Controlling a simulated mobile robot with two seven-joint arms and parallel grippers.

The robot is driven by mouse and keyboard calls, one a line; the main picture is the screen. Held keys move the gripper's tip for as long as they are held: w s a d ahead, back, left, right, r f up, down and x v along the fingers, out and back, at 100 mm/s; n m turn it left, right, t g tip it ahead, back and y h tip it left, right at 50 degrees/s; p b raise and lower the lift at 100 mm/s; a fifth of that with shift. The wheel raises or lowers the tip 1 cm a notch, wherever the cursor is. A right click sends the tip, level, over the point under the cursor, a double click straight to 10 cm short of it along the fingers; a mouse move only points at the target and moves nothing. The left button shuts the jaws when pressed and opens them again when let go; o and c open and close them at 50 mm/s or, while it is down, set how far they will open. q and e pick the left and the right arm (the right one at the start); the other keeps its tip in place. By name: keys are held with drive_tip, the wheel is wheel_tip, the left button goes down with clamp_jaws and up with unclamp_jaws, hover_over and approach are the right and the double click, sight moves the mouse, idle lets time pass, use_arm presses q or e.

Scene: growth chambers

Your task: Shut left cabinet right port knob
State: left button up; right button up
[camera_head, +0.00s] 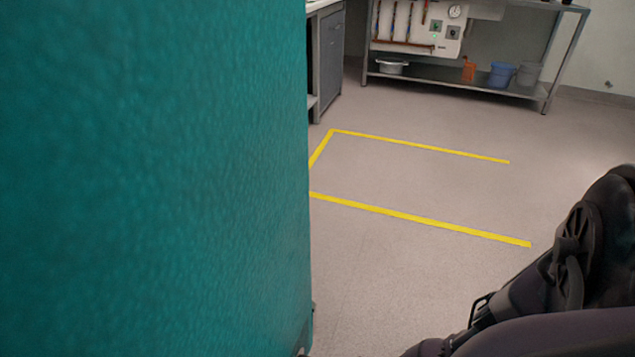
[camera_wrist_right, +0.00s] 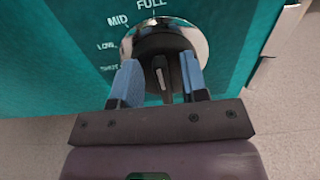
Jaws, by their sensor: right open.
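In the right wrist view, a dark round knob (camera_wrist_right: 160,68) with a pale mark on its grip bar sits on a shiny silver disc (camera_wrist_right: 197,38) on the teal cabinet face (camera_wrist_right: 60,50). Printed words beside the disc read FULL at the top, MID, LOW and a partly blurred lower one. My right gripper (camera_wrist_right: 160,80) is open, with its blue fingers on either side of the grip bar. I cannot tell whether they touch it. In the head view the teal cabinet (camera_head: 150,180) fills the left side and the knob is hidden. My left gripper is not in view.
Pale floor (camera_head: 400,260) with yellow tape lines (camera_head: 420,219) lies open right of the cabinet. A grey cabinet (camera_head: 328,60) and a metal bench (camera_head: 460,85) with a blue bin (camera_head: 502,75) stand at the back. My right arm fills the lower right.

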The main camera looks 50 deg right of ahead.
clamp_jaws()
drive_tip(key=shift+n, duration=0.4)
drive_tip(key=shift+s+a+f+n, duration=0.15)
drive_tip(key=shift+a+f+n, duration=0.3)
drive_tip(key=shift+n, duration=2.4)
drive_tip(key=shift+s+a+f+n, duration=0.2)
drive_tip(key=shift+a+f+n, duration=0.25)
drive_tip(key=shift+n, duration=2.45)
drive_tip(key=shift+s+a+f+n, duration=0.15)
drive_tip(key=shift+a+f+n, duration=0.25)
drive_tip(key=shift+n, duration=2.45)
drive_tip(key=shift+f, duration=0.1)
